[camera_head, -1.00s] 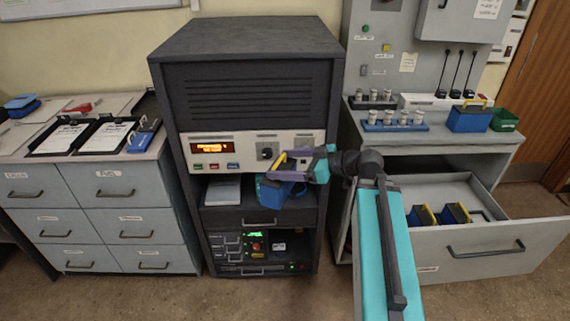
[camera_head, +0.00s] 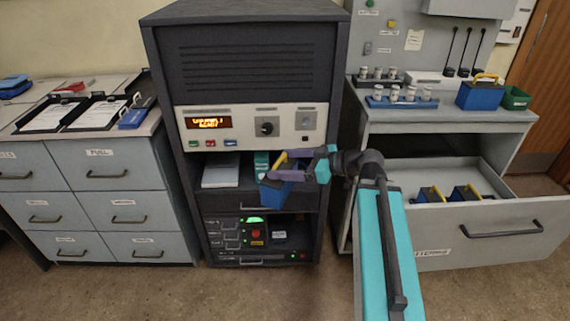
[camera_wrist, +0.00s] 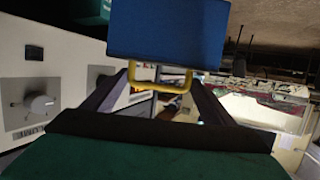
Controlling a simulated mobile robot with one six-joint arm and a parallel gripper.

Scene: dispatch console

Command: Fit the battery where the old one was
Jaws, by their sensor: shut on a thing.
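A blue battery (camera_head: 270,193) with a yellow handle hangs tilted from my gripper (camera_head: 300,164), in front of the dark console's open bay. In the wrist view the blue battery (camera_wrist: 168,28) fills the top middle, and its yellow handle lies between the fingers of my gripper (camera_wrist: 160,82), which is shut on it. The bay (camera_head: 243,168) is an opening below the console's control panel (camera_head: 250,125). The battery and gripper hide much of the bay's right part. I cannot tell whether the battery touches the bay's edge.
A white block, perhaps papers (camera_head: 221,172), sits at the bay's left, with a teal piece (camera_head: 262,160) beside it. An open drawer (camera_head: 500,250) at right holds two blue batteries (camera_head: 432,194). Another blue battery (camera_head: 480,96) stands on the right bench. Clipboards (camera_head: 95,112) lie on the left cabinet.

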